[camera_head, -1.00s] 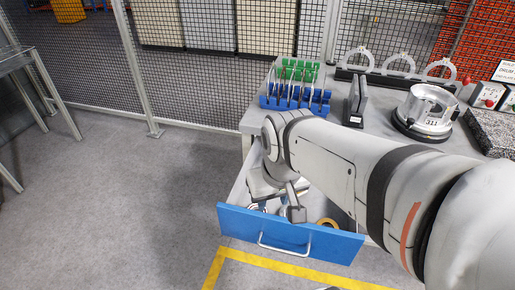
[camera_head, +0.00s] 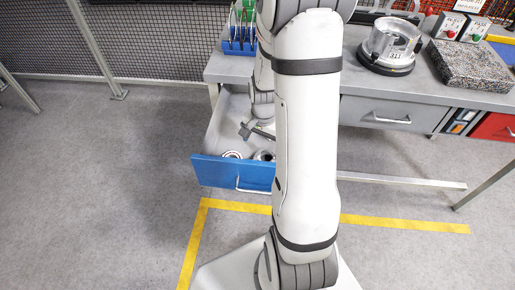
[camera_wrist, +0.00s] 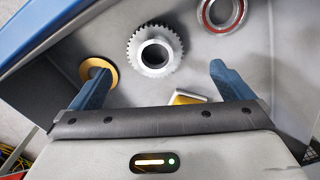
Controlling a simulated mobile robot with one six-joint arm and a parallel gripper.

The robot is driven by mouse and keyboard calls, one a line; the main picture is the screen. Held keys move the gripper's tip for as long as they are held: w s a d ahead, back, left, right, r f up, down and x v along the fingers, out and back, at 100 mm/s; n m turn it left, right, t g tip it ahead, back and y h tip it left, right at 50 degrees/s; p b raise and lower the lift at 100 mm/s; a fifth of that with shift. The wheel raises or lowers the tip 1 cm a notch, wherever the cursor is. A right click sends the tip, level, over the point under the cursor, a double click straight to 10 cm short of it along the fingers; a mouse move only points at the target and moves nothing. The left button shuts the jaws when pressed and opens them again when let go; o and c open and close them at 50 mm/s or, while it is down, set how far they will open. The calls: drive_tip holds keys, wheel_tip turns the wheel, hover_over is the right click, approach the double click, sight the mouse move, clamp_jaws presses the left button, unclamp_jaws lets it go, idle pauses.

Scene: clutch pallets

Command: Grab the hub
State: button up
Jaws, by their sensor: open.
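The hub appears to be the grey toothed metal part with a round bore (camera_wrist: 138,52), lying in the open drawer in the wrist view. My gripper (camera_wrist: 158,76) is open and empty above the drawer. The toothed part shows beyond the fingertips, roughly centred between them. In the head view my gripper (camera_head: 258,130) is over the drawer, partly hidden by my arm. Two round metal parts show near the drawer's front, but I cannot tell there which is the hub.
The drawer has a blue front (camera_head: 215,172). It also holds a brass ring (camera_wrist: 86,66) by the left finger, a red-edged bearing-like ring (camera_wrist: 206,17) and a brass-coloured piece (camera_wrist: 180,100) near the right finger. The grey workbench (camera_head: 395,88) stands above.

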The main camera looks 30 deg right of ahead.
sight(266, 157)
drive_tip(key=shift+m, duration=0.4)
drive_tip(key=shift+w+d+f, duration=0.1)
drive_tip(key=shift+d+f, duration=0.15)
drive_tip(key=shift+f, duration=1.35)
drive_tip(key=shift+d+f, duration=0.25)
drive_tip(key=shift+f, duration=1.3)
drive_tip(key=shift+w+d+f, duration=0.1)
drive_tip(key=shift+d+f, duration=0.15)
drive_tip(key=shift+f, duration=1.35)
drive_tip(key=c, duration=1.3)
drive_tip(key=shift+r, duration=0.15)
